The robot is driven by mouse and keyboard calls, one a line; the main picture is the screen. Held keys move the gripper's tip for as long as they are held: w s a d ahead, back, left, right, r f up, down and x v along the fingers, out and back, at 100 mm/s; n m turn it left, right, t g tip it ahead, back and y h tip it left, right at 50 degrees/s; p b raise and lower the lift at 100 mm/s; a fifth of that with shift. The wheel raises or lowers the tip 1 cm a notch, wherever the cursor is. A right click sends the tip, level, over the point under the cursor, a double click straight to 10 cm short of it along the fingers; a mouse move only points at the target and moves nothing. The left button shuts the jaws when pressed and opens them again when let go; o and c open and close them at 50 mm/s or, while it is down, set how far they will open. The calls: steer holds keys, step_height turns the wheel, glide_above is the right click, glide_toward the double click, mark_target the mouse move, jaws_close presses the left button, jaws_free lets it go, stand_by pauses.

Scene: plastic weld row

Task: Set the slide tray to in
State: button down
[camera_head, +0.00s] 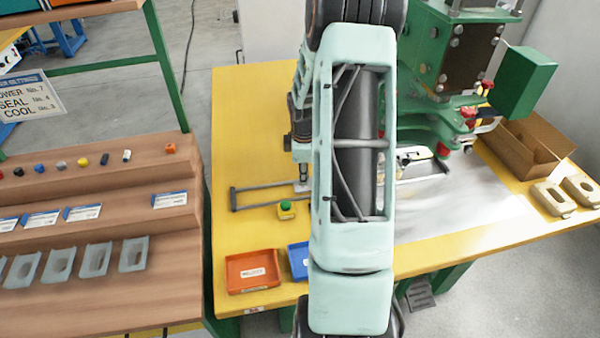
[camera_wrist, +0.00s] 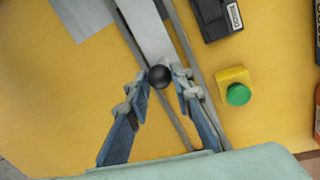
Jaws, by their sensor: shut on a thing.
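The slide tray (camera_wrist: 148,30) is a pale grey flat strip lying between two grey rails (camera_wrist: 204,88) in the wrist view. A round black knob (camera_wrist: 159,76) sits at its near end. My gripper (camera_wrist: 164,82) has its two blue fingers on either side of the knob, shut on it. In the head view the rails (camera_head: 258,207) run left to right across the yellow table. Their left part is bare, and my arm hides much of the tray's length. The far end of the tray is out of the wrist view.
A green button on a yellow base (camera_wrist: 237,94) stands beside the rails, near a black labelled box (camera_wrist: 217,15). Orange (camera_head: 252,271) and blue (camera_head: 298,261) bins sit at the table's front. A green machine (camera_head: 440,70) and a cardboard box (camera_head: 525,150) stand right.

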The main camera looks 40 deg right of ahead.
steer(key=c, duration=1.7)
jaws_free()
steer(key=r, duration=0.4)
steer(key=s+a+r, duration=0.1)
steer(key=r, duration=0.3)
steer(key=s+r, duration=0.1)
steer(key=r, duration=0.2)
steer(key=shift+a+r, duration=0.2)
steer(key=shift+r, duration=0.2)
